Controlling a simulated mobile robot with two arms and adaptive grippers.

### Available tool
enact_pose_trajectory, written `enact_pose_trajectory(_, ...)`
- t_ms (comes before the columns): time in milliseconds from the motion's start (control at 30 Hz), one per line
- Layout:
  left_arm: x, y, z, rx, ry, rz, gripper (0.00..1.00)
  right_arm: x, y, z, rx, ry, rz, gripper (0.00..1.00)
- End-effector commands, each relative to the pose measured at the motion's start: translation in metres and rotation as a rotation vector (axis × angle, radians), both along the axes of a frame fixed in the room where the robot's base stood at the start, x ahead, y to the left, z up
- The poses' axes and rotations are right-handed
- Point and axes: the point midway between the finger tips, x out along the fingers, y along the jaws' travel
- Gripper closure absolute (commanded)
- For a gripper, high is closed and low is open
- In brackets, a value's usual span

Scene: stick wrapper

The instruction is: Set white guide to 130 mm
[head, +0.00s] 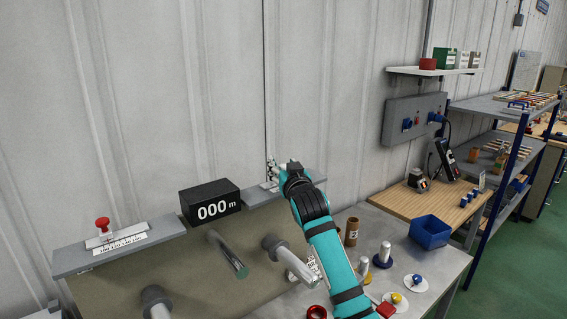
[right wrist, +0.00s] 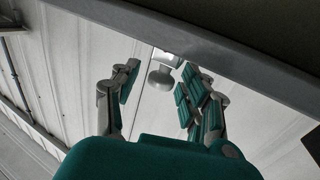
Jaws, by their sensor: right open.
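The white guide shows as a pale round knob (right wrist: 161,76) on a short stem in the right wrist view, below the grey ledge (right wrist: 220,62). My right gripper (right wrist: 155,90) is open, with one finger on each side of the knob and visible gaps to it. In the head view the right gripper (head: 272,174) is at the right part of the grey top ledge (head: 255,199) and hides most of the white guide and its scale. A red-knobbed guide (head: 103,226) stands at the left end over a white scale (head: 120,242). My left gripper is not in view.
A black display (head: 211,202) reading "000 m" stands between the two ledge parts. Several metal rods (head: 228,254) stick out from the panel below. The bench at right holds a blue bin (head: 430,232), spools and small parts. A corrugated wall (head: 150,90) is behind.

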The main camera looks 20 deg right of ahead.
Motion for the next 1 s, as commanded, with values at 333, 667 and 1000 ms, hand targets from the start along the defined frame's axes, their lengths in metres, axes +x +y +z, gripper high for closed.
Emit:
enact_pose_trajectory(333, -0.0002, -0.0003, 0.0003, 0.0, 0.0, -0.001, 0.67, 0.0013, 0.0001, -0.0004, 0.0, 0.0, 0.0, 0.63)
enact_pose_trajectory(667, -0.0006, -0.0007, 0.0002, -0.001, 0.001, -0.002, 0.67, 0.0011, 0.0002, -0.0005, 0.001, 0.001, 0.0, 1.0)
enact_pose_trajectory(1000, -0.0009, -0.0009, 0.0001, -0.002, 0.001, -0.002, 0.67, 0.0011, -0.0003, -0.0015, 0.0, 0.003, -0.001, 1.0)
